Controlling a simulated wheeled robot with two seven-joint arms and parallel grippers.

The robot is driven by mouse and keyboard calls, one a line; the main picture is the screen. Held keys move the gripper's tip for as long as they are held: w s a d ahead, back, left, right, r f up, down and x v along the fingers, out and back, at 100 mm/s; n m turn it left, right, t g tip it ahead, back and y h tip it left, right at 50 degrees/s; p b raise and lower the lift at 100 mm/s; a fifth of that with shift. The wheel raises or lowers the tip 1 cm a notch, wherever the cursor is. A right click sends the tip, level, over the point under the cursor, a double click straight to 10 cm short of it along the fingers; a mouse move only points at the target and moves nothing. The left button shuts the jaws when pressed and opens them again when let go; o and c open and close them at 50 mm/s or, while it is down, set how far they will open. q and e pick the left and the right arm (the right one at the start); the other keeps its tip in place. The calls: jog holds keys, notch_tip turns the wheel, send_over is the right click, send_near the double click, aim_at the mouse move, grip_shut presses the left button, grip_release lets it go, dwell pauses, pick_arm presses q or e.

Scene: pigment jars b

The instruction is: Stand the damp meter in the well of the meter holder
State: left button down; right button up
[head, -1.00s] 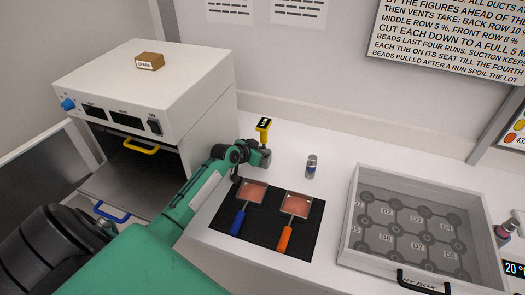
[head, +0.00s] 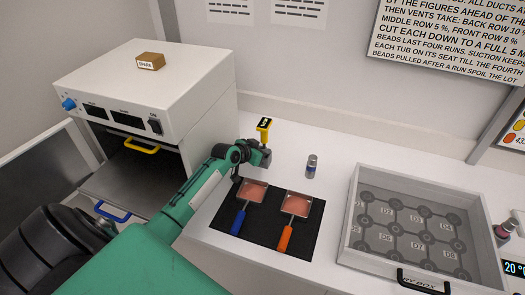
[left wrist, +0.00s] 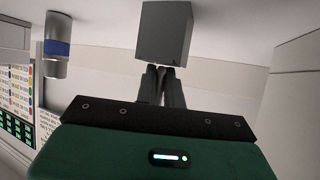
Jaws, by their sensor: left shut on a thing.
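The damp meter (head: 264,126), yellow with a black face on top, stands up at my left gripper (head: 258,155), near the back of the white counter. The gripper is shut on the meter; the held part is mostly hidden by the fingers. In the left wrist view, my dark fingers (left wrist: 161,84) are closed together, with a plain grey block (left wrist: 164,32) right at their tips. The block looks like the meter holder, but its well is hidden. I cannot tell whether the meter's foot is inside it. My right gripper is not in view.
A small jar (head: 311,166) stands right of the gripper; it shows in the left wrist view (left wrist: 57,45). A black mat (head: 258,233) with two scoops lies in front.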

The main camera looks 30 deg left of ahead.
pick_arm(q)
jog(key=shift+w+d+f, duration=0.1)
jog(key=shift+f, duration=0.05)
jog(key=shift+f+b, duration=0.3)
dwell(0.3)
jog(key=shift+r, duration=0.1)
jog(key=shift+s+f+p, duration=0.2)
jog(key=shift+f+p, duration=0.05)
jog(key=shift+p, duration=0.15)
dwell(0.5)
jog(key=shift+s+a, duration=0.3)
jog(key=shift+a, duration=0.1)
dwell(1.2)
